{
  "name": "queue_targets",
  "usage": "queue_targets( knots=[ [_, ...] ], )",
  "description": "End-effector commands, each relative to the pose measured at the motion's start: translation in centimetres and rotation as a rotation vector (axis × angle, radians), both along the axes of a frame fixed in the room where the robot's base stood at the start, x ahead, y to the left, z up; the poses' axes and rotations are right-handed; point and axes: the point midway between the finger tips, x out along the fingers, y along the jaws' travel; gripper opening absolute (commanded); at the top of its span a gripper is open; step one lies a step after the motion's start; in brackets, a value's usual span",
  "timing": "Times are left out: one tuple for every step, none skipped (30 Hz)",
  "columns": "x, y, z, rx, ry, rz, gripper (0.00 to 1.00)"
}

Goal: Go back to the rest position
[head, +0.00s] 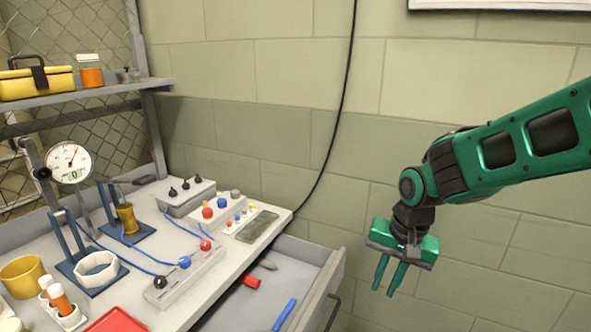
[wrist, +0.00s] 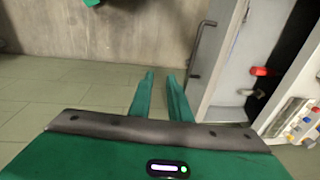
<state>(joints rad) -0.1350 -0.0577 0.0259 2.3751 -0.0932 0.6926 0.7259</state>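My gripper (head: 386,290) hangs in free air in front of the block wall, to the right of the workbench and its open drawer. Its two green fingers point down with a gap between them, and nothing is held. In the wrist view my gripper (wrist: 160,76) also shows its fingers apart and empty, with the floor beyond them.
The open drawer (head: 311,281) juts out from the workbench (head: 214,277) and holds a red-handled tool (head: 250,282) and a blue object (head: 284,314). A black cable (head: 338,120) hangs along the wall. Tile floor (wrist: 50,95) left of the drawer is clear.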

Motion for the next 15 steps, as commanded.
queue_targets(
  knots=[
    [-1.1,-3.1,1.0,-0.024,-0.005,-0.018,0.17],
    [-1.9,-4.8,1.4,-0.039,-0.001,-0.019,0.17],
    [-3.2,-7.0,2.0,-0.057,0.005,-0.025,0.17],
    [-4.1,-8.5,2.4,-0.068,0.009,-0.027,0.17],
    [-5.2,-10.0,2.7,-0.078,0.016,-0.033,0.17],
    [-6.8,-11.8,3.2,-0.089,0.025,-0.037,0.17],
    [-8.0,-13.0,3.5,-0.095,0.035,-0.040,0.17],
    [-9.2,-14.2,3.7,-0.100,0.043,-0.045,0.17],
    [-10.9,-15.5,4.0,-0.103,0.053,-0.049,0.17],
    [-12.1,-16.3,4.2,-0.104,0.062,-0.052,0.17],
    [-13.3,-17.0,4.3,-0.103,0.069,-0.054,0.17],
    [-14.7,-17.8,4.5,-0.101,0.076,-0.057,0.17],
    [-15.7,-18.3,4.6,-0.098,0.084,-0.056,0.17],
    [-16.6,-18.7,4.6,-0.095,0.089,-0.058,0.17],
    [-17.7,-19.1,4.7,-0.091,0.095,-0.058,0.17]
  ],
)
